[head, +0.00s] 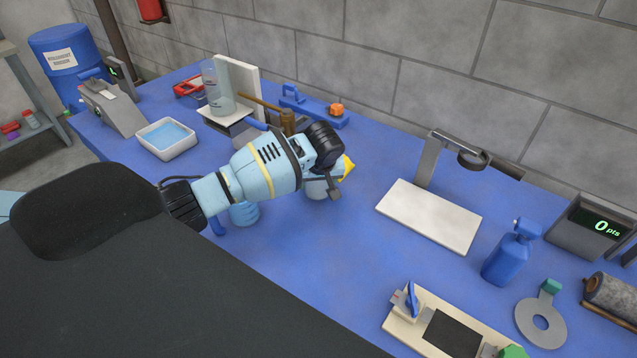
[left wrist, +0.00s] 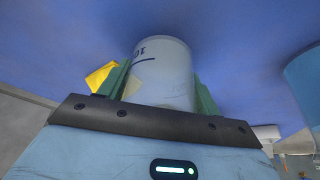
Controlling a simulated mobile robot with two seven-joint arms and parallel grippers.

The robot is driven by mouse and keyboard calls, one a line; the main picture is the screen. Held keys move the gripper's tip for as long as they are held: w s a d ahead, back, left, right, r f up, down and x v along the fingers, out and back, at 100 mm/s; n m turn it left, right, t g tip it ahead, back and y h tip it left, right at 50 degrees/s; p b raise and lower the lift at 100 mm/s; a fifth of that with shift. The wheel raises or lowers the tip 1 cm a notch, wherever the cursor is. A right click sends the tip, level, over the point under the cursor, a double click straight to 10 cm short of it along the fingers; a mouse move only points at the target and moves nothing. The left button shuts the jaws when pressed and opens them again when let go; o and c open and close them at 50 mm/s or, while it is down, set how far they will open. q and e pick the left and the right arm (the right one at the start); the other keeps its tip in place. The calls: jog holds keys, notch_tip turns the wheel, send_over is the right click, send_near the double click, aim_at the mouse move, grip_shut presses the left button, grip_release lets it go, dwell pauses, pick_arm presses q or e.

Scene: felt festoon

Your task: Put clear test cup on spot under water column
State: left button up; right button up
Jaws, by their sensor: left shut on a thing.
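My left gripper (head: 328,182) is shut on the clear test cup (head: 317,189), low over the blue table. The left wrist view shows the pale, see-through cup (left wrist: 162,75) with a dark printed mark, between two green finger pads. The gripper hides much of the cup in the head view. I cannot tell whether its base touches the table. The water column (head: 215,92) is a clear upright cylinder in front of a white back board, left of the gripper and farther back. It stands on a white shelf (head: 212,119); the spot below is mostly hidden.
A light blue cup (head: 245,213) stands below my left forearm. A white water tray (head: 166,138) sits near the column. A brown-handled tool (head: 287,121) lies behind my arm. To the right are a lamp stand with white base (head: 430,215) and a blue spray bottle (head: 508,255).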

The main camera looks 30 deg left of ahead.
pick_arm(q)
jog(key=shift+f, duration=0.4)
jog(key=shift+f, duration=0.2)
jog(key=o, duration=1)
jog(key=shift+r, duration=0.1)
jog(key=shift+r, duration=0.25)
jog(key=v, duration=1.1)
jog(key=shift+s+d+r, duration=0.1)
jog(key=shift+s+r, duration=0.05)
jog(key=shift+r, duration=0.1)
